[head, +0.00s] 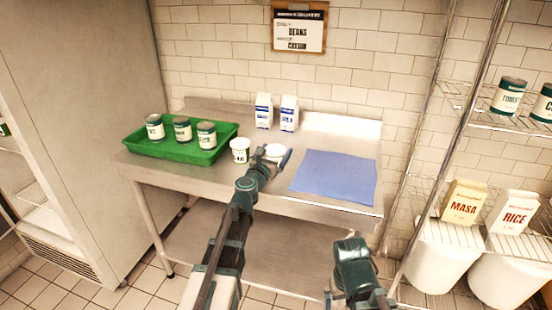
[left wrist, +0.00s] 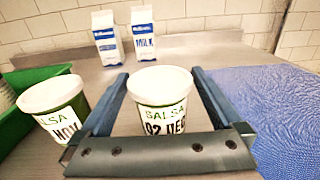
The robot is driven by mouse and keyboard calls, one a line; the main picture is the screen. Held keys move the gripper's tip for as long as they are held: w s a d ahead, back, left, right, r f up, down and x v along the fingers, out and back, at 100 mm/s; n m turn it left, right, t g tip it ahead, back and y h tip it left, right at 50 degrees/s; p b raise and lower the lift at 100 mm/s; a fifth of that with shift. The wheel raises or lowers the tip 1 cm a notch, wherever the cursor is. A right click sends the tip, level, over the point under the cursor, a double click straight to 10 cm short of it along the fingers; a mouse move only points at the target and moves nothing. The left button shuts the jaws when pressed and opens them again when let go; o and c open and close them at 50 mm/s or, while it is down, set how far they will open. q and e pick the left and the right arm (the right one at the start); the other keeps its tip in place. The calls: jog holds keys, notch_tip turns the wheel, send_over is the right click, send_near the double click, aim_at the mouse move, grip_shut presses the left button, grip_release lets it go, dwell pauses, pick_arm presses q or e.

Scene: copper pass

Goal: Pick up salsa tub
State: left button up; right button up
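A white salsa tub with a green band, labelled "02 DEC" (left wrist: 160,105), stands upright on the steel table. In the head view its white lid (head: 274,150) shows past my left gripper (head: 275,162), which hides its lower part. My left gripper is open, with its two blue fingers on either side of this tub and small gaps in the left wrist view. A second salsa tub, labelled "NOV" (left wrist: 57,108), stands to the left, outside the fingers; it also shows in the head view (head: 240,150). My right gripper (head: 357,295) is low in front of the table, its fingers unclear.
A green tray (head: 170,158) with several cans stands to the left of the tubs. Two milk cartons (head: 263,110) stand behind. A blue mat (head: 335,178) lies just to the right. Wire shelves (head: 480,120) with cans and boxes stand at the right.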

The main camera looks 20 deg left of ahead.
pick_arm(q)
jog(key=c, duration=1.3)
